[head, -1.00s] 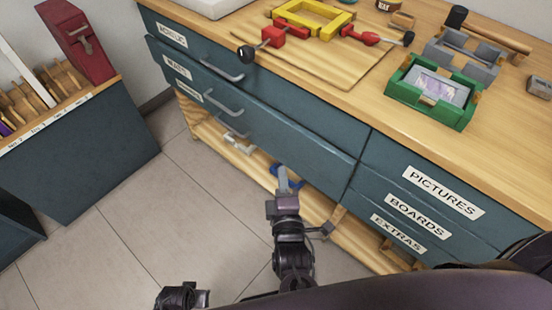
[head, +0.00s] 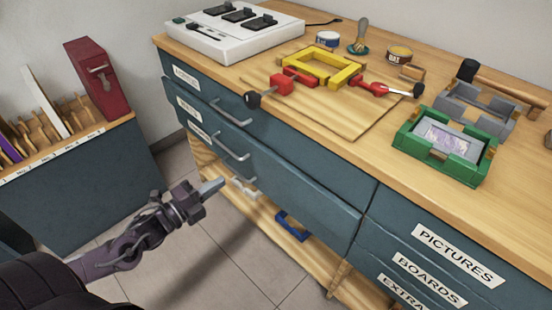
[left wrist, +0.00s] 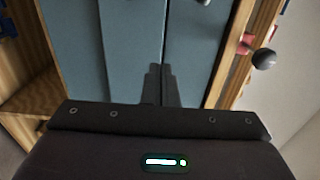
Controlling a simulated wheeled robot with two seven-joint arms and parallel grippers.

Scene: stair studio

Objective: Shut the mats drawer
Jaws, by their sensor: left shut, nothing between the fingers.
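The mats drawer (head: 280,175) is the second front down in the left stack of the teal cabinet, with a small label (head: 189,107) and a grey bar handle (head: 231,146). Its front stands out a little from the cabinet, past the drawer above. My left gripper (head: 216,187) is shut and empty. It is in front of and below the handle, with its tip pointing right toward the cabinet and apparently apart from it. In the left wrist view, the shut fingers (left wrist: 160,88) point at teal fronts (left wrist: 130,40). My right gripper is out of view.
The worktop bears a white switch box (head: 235,35), a yellow frame (head: 322,66), a red clamp and a green tray (head: 446,143). A low shelf below holds a blue piece (head: 292,226). A rack with a red box (head: 98,78) stands left. Floor between is clear.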

